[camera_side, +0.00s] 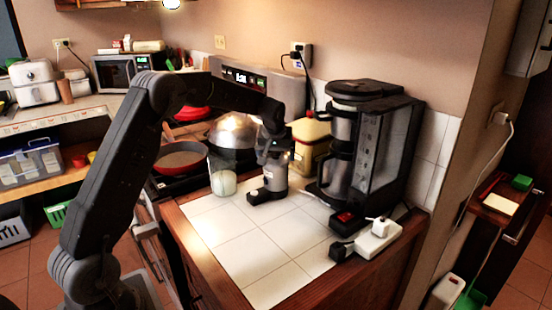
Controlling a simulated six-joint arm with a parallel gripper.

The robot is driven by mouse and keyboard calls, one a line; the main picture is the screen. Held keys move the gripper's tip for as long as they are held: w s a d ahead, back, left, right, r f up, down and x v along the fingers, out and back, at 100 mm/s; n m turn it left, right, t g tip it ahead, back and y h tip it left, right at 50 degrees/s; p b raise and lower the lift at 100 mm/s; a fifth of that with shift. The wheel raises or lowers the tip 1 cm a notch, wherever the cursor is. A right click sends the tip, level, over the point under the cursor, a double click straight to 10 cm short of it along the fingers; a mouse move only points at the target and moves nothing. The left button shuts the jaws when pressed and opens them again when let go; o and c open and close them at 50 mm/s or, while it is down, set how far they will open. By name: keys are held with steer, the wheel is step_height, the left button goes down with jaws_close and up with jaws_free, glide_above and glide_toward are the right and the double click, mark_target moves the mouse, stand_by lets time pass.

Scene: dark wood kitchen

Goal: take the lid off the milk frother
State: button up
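The milk frother (268,180) stands upright on the white tiled counter (255,250). It has a grey metallic body and a dark base with a foot towards the front. My gripper (275,148) points down at the top of the frother, coming from the upper left. The fingers overlap the frother's top in this view. The lid cannot be made out clearly behind them. Whether the fingers are open or shut, and whether they touch the lid, cannot be told.
A clear glass container (222,178) with pale contents stands just left of the frother. A yellow container (312,140) is behind right. A black coffee maker (380,150) stands to the right, with a white power strip (378,240) in front. The front tiles are clear.

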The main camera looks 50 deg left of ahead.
steer(key=shift+r, duration=0.45)
step_height(320, 180, up, 4)
steer(key=shift+s+a+f, duration=0.1)
steer(key=shift+s+f, duration=0.05)
steer(key=s+a+r, duration=0.6)
steer(key=s+a, duration=0.1)
steer(key=s, duration=0.1)
step_height(320, 180, up, 5)
steer(key=n+g+y, duration=0.1)
steer(key=n, duration=0.4)
glide_above(181, 201)
steer(key=s+d, duration=0.1)
steer(key=f, duration=2.7)
steer(key=shift+w+d, duration=0.15)
steer(key=shift+d, duration=0.05)
steer(key=shift+f+m, duration=0.1)
steer(key=shift+m, duration=0.2)
